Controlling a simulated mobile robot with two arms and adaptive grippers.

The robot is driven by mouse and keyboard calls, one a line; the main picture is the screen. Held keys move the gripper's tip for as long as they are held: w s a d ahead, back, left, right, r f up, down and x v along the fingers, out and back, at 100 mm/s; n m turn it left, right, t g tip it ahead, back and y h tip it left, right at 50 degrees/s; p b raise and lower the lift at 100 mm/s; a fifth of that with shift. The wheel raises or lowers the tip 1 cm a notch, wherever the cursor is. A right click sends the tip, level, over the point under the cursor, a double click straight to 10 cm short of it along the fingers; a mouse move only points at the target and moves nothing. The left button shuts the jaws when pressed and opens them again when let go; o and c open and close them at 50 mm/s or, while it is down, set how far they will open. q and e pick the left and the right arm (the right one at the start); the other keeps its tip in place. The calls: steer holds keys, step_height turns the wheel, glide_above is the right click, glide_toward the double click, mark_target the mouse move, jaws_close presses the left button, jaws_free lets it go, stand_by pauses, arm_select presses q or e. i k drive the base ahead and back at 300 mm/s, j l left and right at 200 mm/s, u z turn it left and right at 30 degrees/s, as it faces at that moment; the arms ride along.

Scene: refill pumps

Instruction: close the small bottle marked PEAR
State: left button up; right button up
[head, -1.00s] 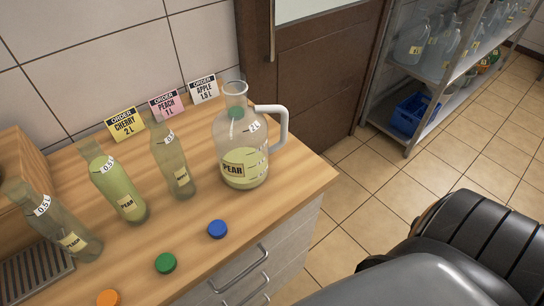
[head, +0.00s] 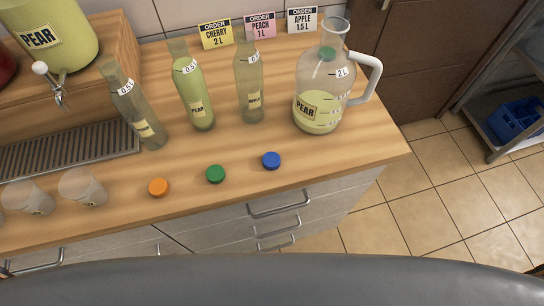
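The small PEAR bottle (head: 194,92) stands upright on the wooden counter, filled with pale green liquid, with a 0.5 mark near its shoulder. No cap shows on its neck. Three loose caps lie in front of the bottles: an orange cap (head: 158,187), a green cap (head: 215,174) and a blue cap (head: 271,160). Neither of my grippers shows in the head view.
Small bottles stand on both sides, one at left (head: 135,108) and one at right (head: 249,84). A large PEAR jug (head: 320,98) is at the right. A dispenser (head: 60,35), drip tray (head: 65,155) and clear cups (head: 83,187) are at left. Order cards (head: 216,34) stand behind.

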mark_target(188, 76)
steer(key=u, duration=1.55)
steer(key=k+j, duration=0.1)
steer(key=k, duration=0.75)
